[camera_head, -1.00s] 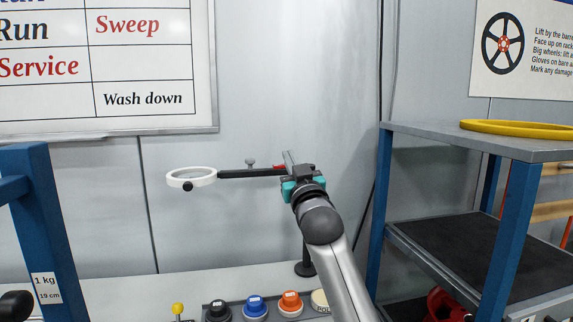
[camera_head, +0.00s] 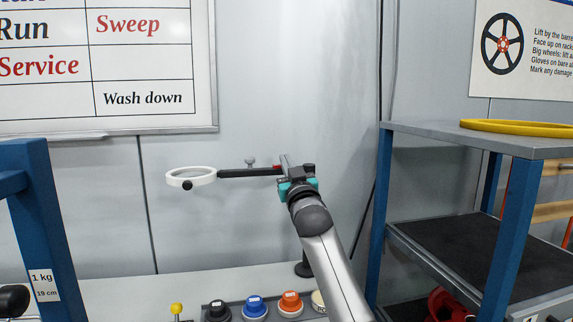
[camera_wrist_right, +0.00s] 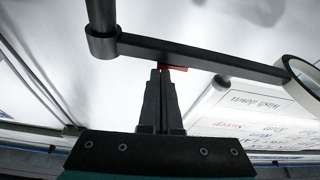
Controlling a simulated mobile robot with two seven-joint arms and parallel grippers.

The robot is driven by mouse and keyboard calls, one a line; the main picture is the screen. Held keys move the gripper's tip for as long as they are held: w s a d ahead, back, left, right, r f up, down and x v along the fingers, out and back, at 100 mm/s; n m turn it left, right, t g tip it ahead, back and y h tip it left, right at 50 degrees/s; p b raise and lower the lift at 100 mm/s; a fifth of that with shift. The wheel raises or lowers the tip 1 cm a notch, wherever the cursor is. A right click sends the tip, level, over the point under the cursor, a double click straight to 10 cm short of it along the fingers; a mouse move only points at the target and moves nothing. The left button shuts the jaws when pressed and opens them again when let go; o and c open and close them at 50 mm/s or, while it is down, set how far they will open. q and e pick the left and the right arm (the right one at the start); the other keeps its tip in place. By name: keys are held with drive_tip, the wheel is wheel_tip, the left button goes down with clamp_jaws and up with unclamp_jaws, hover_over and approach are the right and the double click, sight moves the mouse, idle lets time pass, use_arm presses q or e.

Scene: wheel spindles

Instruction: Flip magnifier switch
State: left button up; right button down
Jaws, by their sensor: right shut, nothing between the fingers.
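The magnifier has a white ring (camera_head: 191,178) with a dark knob, held out on a black horizontal arm (camera_head: 245,172). In the right wrist view the black arm (camera_wrist_right: 200,57) crosses above my fingers, from a collar on a dark post to the white ring (camera_wrist_right: 302,82). A small red switch (camera_head: 277,168) sits on the black arm near its right end. It also shows in the right wrist view (camera_wrist_right: 174,68), partly hidden behind the fingertips. My right gripper (camera_wrist_right: 160,72) is shut and empty, its tips at the switch; I cannot tell whether they touch. My left gripper is not in view.
Below on the bench stand black, blue (camera_head: 255,307) and orange (camera_head: 291,303) knobs and a yellow-topped lever (camera_head: 177,309). A blue-framed shelf (camera_head: 520,220) with a yellow ring (camera_head: 520,128) stands at right. A blue post (camera_head: 45,220) stands at left.

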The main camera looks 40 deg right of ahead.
drive_tip(key=shift+f+m+h, duration=0.3)
drive_tip(key=shift+f+m, duration=0.1)
drive_tip(key=shift+m, duration=0.3)
drive_tip(key=shift+d, duration=0.1)
wheel_tip(320, 180, up, 5)
drive_tip(key=p, duration=0.5)
drive_tip(key=b+v, duration=0.1)
drive_tip(key=v, duration=0.9)
drive_tip(key=shift+f, duration=0.35)
drive_tip(key=shift+s, duration=0.1)
